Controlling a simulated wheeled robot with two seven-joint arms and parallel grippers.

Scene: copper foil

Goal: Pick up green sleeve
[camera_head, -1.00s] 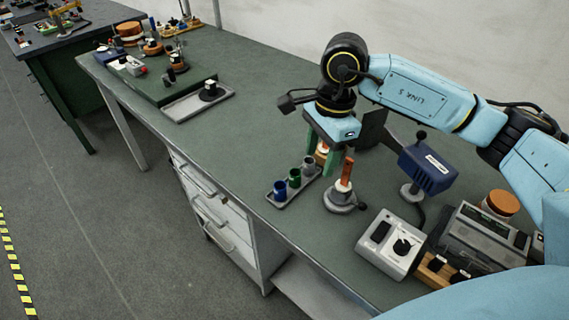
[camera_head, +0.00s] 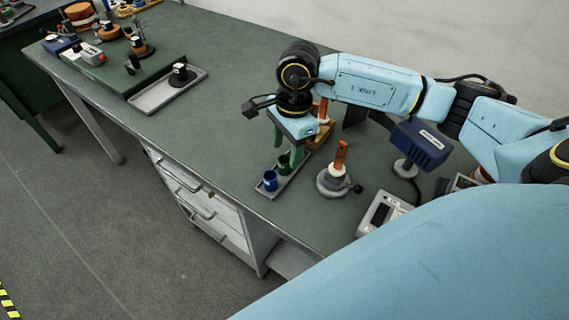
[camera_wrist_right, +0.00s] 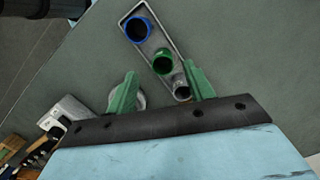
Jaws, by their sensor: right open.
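The green sleeve (camera_head: 284,165) stands in a narrow grey tray (camera_head: 283,189), between a blue sleeve (camera_head: 270,181) and a grey sleeve (camera_wrist_right: 181,89). In the right wrist view the green sleeve (camera_wrist_right: 163,62) shows its open top, just beyond the gap between my fingertips. My right gripper (camera_head: 288,150) points down over the tray, close to the green sleeve, with its green fingers apart and nothing held. In the head view its fingers partly cover the far end of the tray. My left gripper is out of view.
A round grey stand with an orange-brown upright piece (camera_head: 340,160) is right of the tray. A blue device on a stand (camera_head: 421,144) and a grey box (camera_head: 381,213) are farther right. A flat grey tray (camera_head: 168,90) lies left; the bench between is clear.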

